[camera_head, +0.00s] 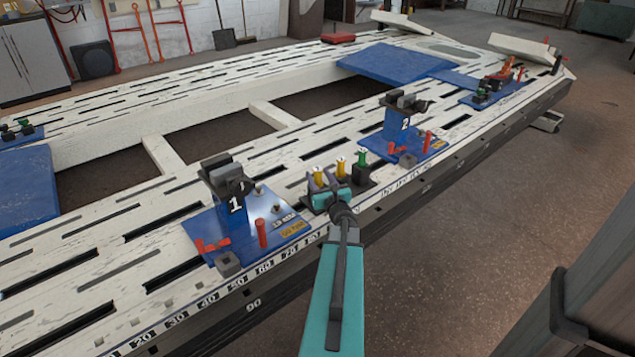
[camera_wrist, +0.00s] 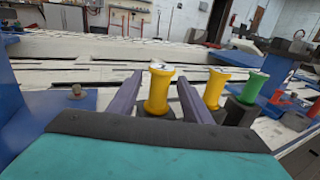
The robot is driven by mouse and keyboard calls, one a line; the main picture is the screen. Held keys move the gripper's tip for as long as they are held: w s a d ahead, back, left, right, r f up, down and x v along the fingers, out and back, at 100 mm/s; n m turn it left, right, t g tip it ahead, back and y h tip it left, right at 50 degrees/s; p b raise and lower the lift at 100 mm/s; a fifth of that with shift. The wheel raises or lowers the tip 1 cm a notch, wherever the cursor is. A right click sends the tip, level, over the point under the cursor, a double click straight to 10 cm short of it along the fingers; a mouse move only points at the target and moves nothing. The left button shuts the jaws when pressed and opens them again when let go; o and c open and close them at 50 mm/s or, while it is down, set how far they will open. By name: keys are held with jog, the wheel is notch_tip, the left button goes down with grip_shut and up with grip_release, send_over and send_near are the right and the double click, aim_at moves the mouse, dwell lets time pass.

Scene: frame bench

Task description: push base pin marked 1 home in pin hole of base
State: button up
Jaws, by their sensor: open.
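Base 1 is a blue plate (camera_head: 240,232) with an upright post marked 1 (camera_head: 237,205) on the slotted white bench. An upright red pin (camera_head: 262,233) stands near its front edge, and another red piece (camera_head: 212,245) lies at its left. I cannot read a mark on either, nor make out which hole is the pin hole. My gripper (camera_head: 321,190) is right of base 1, at a row of spool-shaped pieces. In the wrist view its open fingers (camera_wrist: 158,88) stand on either side of the nearest yellow spool (camera_wrist: 158,92); contact cannot be told.
A second yellow spool (camera_wrist: 215,88) and a green one (camera_wrist: 254,88) stand right of the fingers. Base 2 (camera_head: 402,153), with red pins, is farther along the bench. Blue plates (camera_head: 395,63) lie farther back. The floor (camera_head: 500,220) at the right is clear.

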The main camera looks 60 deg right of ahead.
jog(key=shift+b+x, duration=0.3)
jog(key=shift+x, duration=2.3)
jog(key=shift+f, duration=0.15)
grip_shut()
notch_tip(320, 180, up, 10)
jog(key=p, duration=0.2)
jog(key=shift+p, duration=0.4)
